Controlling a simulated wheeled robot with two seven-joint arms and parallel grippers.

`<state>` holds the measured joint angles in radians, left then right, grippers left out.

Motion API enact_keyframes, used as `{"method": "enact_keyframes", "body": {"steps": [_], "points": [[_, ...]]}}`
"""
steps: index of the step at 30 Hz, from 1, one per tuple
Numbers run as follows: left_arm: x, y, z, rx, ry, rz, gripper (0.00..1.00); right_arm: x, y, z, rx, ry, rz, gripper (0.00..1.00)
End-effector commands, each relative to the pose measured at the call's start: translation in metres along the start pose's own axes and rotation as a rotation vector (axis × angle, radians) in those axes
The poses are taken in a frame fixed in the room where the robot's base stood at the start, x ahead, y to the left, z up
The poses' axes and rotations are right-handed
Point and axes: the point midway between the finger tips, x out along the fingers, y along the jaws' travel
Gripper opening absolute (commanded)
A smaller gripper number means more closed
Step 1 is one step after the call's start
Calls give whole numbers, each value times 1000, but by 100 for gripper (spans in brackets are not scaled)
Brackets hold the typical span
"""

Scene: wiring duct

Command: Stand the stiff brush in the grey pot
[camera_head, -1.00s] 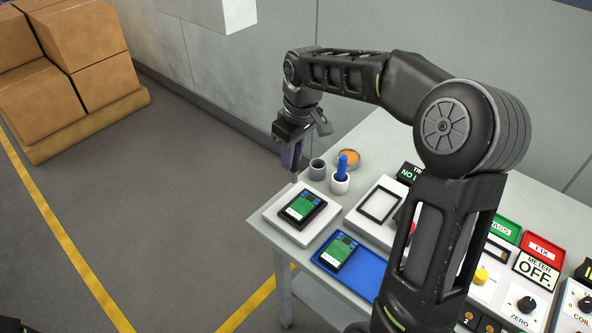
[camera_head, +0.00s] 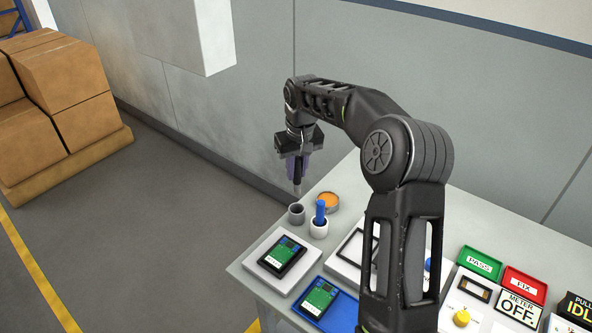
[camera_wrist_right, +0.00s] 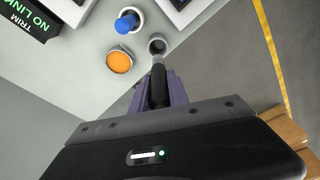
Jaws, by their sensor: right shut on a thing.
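My right gripper (camera_head: 297,166) points down with its purple fingers shut on the dark stiff brush (camera_head: 298,182). The brush hangs roughly upright, its lower end just above the grey pot (camera_head: 296,214) in the head view. In the right wrist view the black brush (camera_wrist_right: 158,88) runs between the fingers, and its light grey end reaches the near rim of the grey pot (camera_wrist_right: 157,42). I cannot tell whether the end is over the opening or touching the rim. The pot looks empty and stands near the table's back left edge. My left gripper is not in view.
A white pot (camera_head: 319,229) with a blue-handled tool stands close beside the grey pot. A round orange tin (camera_head: 328,202) is behind them. A white stand (camera_head: 255,262) with a green-screened device lies in front. The wall runs behind the table.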

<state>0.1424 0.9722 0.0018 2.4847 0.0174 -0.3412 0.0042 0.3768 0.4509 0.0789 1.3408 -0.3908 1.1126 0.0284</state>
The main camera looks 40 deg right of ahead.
Motion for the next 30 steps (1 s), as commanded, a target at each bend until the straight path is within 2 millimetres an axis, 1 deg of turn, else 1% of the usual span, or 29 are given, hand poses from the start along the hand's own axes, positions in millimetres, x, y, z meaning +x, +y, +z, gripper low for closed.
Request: {"method": "enact_keyframes", "body": {"steps": [8, 21, 30], "points": [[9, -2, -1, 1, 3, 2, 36, 12, 0, 2, -1, 0, 0, 0], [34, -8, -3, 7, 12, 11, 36, 48, 0, 8, -1, 0, 0, 0], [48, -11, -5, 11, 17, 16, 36, 73, -1, 11, -2, 0, -1, 0]]}}
